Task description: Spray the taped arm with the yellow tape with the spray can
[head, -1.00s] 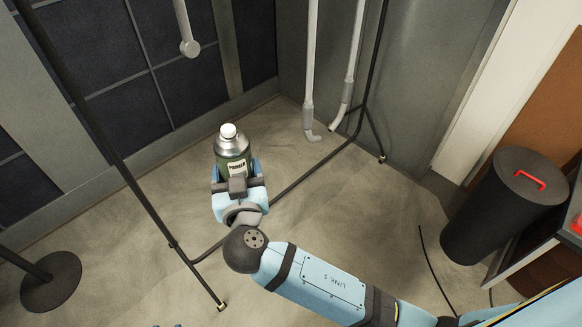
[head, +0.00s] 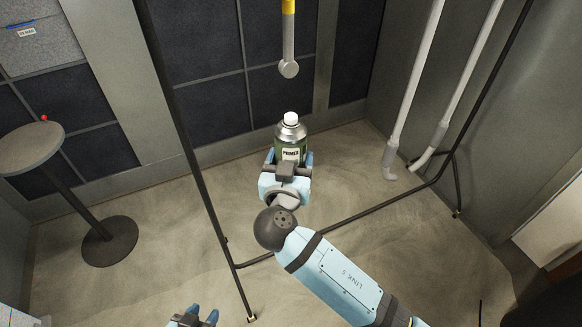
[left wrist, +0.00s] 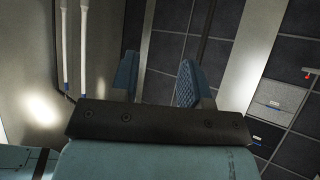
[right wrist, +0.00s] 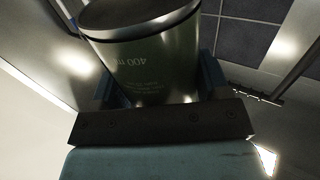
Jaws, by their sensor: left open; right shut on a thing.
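The spray can (head: 291,140), green with a silver top, a white cap and a PRIMER label, is held upright in my right gripper (head: 290,163). The right wrist view shows the can (right wrist: 150,60) between the fingers. A grey hanging arm with a round end (head: 288,50) comes down from the top edge, with yellow tape (head: 288,6) around its upper visible part. In the head view the can is below the arm's end and apart from it. My left gripper (head: 195,314) is at the bottom edge; in the left wrist view its fingers (left wrist: 158,80) are open and empty.
A black stand frame (head: 205,180) has a long upright and a floor bar (head: 350,222). Other white hanging arms (head: 415,85) are at right. A round table with a red button (head: 30,147) stands at left. The floor between is mostly clear.

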